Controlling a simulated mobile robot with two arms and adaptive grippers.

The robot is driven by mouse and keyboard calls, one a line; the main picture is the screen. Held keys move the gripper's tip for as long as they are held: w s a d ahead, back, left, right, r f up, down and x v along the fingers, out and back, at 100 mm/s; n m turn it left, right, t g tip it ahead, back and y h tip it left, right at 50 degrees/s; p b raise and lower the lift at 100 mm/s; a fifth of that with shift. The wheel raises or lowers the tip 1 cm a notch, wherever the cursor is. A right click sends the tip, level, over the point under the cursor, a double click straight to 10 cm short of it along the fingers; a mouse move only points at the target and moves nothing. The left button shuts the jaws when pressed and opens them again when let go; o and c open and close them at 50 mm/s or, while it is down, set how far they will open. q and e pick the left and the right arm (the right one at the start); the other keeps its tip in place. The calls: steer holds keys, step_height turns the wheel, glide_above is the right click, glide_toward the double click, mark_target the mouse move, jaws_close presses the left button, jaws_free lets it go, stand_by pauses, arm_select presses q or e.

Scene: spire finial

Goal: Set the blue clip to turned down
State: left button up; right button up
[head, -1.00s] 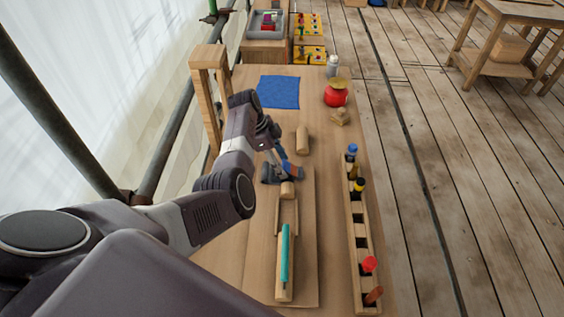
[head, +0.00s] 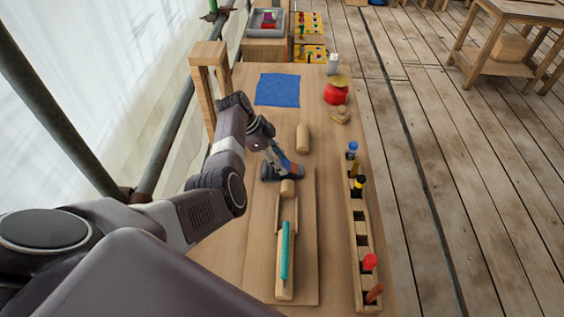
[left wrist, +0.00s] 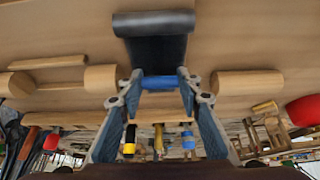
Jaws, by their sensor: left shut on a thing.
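My left gripper (left wrist: 159,80) is shut on the blue clip (left wrist: 158,82), which lies crosswise between its fingertips in the left wrist view. A black flap with a rounded dark end (left wrist: 155,45) extends from the clip, away from the gripper. In the head view my left gripper (head: 284,172) is low over the bench, between two rounded wooden pieces; its fingers and arm hide much of the clip there. I cannot tell the clip's exact tilt. My right gripper is not in view.
A wooden cylinder (head: 302,138) lies just beyond the gripper. A wooden holder with a teal bar (head: 286,250) is nearer. A rack (head: 359,220) with several coloured-top tools runs along the right. A blue cloth (head: 278,90), red pot (head: 336,94) and wooden arch (head: 207,55) stand farther back.

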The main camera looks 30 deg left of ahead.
arm_select(q)
steer(key=f+h+b, duration=0.1)
steer(key=f+t+h+b, duration=0.1)
steer(key=b, duration=0.1)
steer(key=shift+s+a, duration=0.15)
steer(key=shift+a, duration=0.2)
steer(key=shift+r+h+b, duration=0.15)
steer(key=shift+h+b, duration=0.25)
steer(key=o, duration=1.2)
steer(key=shift+c, duration=0.2)
steer(key=shift+r, duration=0.1)
steer(key=shift+a+r, duration=0.15)
steer(key=shift+a, duration=0.05)
steer(key=v, duration=1.1)
steer(key=shift+s+r, duration=0.2)
steer(key=shift+s, duration=0.05)
